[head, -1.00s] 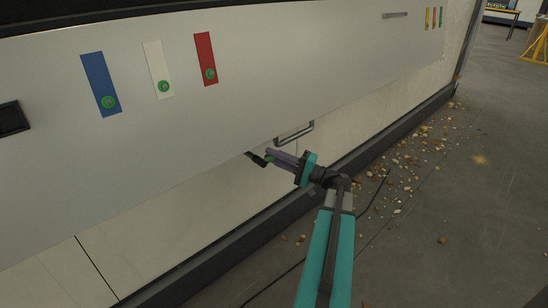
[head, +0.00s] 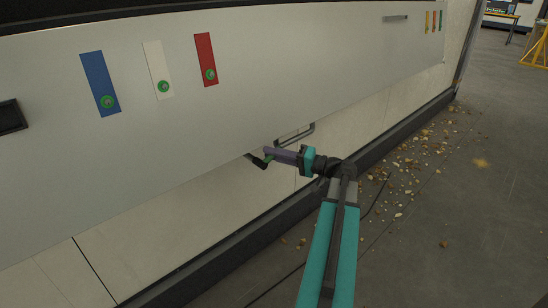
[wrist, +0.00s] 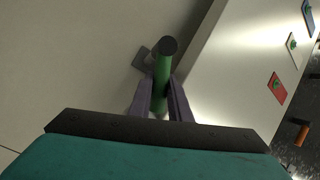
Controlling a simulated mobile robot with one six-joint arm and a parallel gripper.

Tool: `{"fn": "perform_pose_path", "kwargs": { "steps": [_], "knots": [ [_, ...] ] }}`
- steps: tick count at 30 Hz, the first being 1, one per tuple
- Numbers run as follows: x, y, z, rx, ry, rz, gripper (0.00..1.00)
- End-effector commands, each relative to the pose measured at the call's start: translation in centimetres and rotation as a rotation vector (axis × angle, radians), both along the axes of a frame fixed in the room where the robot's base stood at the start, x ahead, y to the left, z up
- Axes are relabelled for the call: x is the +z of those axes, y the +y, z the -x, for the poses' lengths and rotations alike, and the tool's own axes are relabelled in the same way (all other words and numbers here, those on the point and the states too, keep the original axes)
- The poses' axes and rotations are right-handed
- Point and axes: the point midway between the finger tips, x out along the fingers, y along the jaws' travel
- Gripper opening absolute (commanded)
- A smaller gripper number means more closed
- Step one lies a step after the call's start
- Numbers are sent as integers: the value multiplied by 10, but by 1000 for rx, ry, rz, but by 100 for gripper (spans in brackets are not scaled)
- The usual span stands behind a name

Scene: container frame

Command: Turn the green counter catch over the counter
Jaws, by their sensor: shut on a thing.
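The green counter catch (wrist: 162,75) is a green bar with a dark round end. It stands between the two purple-grey fingers of my gripper (wrist: 163,105) in the wrist view, and the fingers are shut on it. In the head view my gripper (head: 268,156) is at the lower edge of the pale counter panel (head: 300,70). Only a small bit of the green catch (head: 268,160) shows there, beside the fingertips. A dark mount (head: 256,161) is just left of the fingertips. The part of the catch between the fingers is hidden.
A grey bar handle (head: 296,134) is under the panel, close behind my gripper. Blue (head: 101,84), white (head: 157,70) and red (head: 205,60) strips with green round pieces are on the panel. A dark ledge (head: 230,244) runs along the wall foot. Debris (head: 400,160) lies on the floor at right.

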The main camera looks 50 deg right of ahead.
Motion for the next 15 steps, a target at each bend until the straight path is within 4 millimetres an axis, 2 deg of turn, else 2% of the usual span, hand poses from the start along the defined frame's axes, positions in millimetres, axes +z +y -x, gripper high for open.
{"fn": "perform_pose_path", "kwargs": {
  "steps": [8,9,12,15],
  "knots": [
    [0,0,0,0,0,5,0],
    [0,0,0,0,0,5,19],
    [0,0,0,0,1,5,36],
    [0,0,0,0,0,4,36]
  ]
}}
